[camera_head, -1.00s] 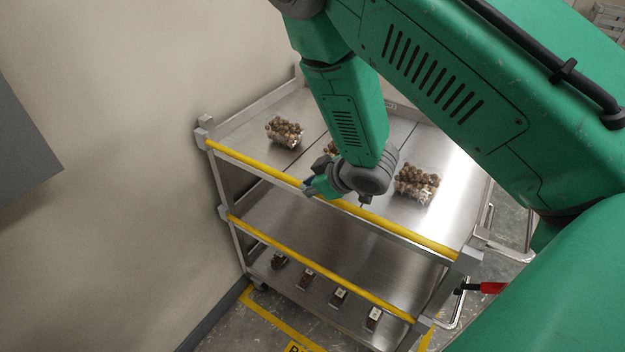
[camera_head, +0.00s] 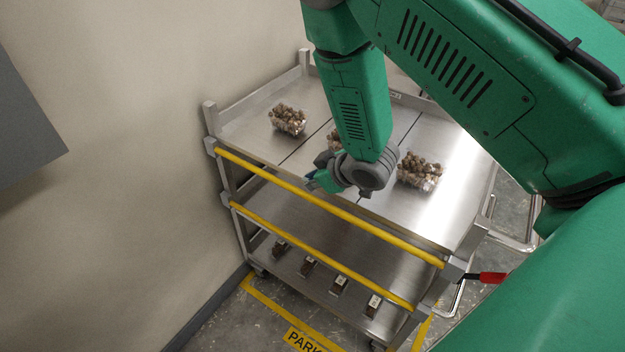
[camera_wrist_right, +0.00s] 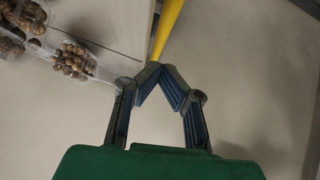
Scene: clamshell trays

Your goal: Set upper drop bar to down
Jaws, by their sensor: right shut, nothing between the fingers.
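The upper drop bar (camera_head: 390,237) is a yellow rail along the front of the cart's top shelf. It sits below the shelf's front edge, with the shelf surface showing above it. My right gripper (camera_head: 314,182) is at the middle of this bar, partly hidden by its own wrist. In the right wrist view my right gripper (camera_wrist_right: 162,70) is shut and empty, its fingertips together at the near visible end of the yellow bar (camera_wrist_right: 168,28). I cannot tell if they touch it. My left gripper is not in view.
Clear clamshell trays of brown round items stand on the top shelf (camera_head: 250,120): one at left (camera_head: 288,118), one at right (camera_head: 420,170), one partly hidden by my wrist. A lower yellow bar (camera_head: 320,258) crosses below. Small dark packages (camera_head: 307,267) line the bottom shelf. A wall is at left.

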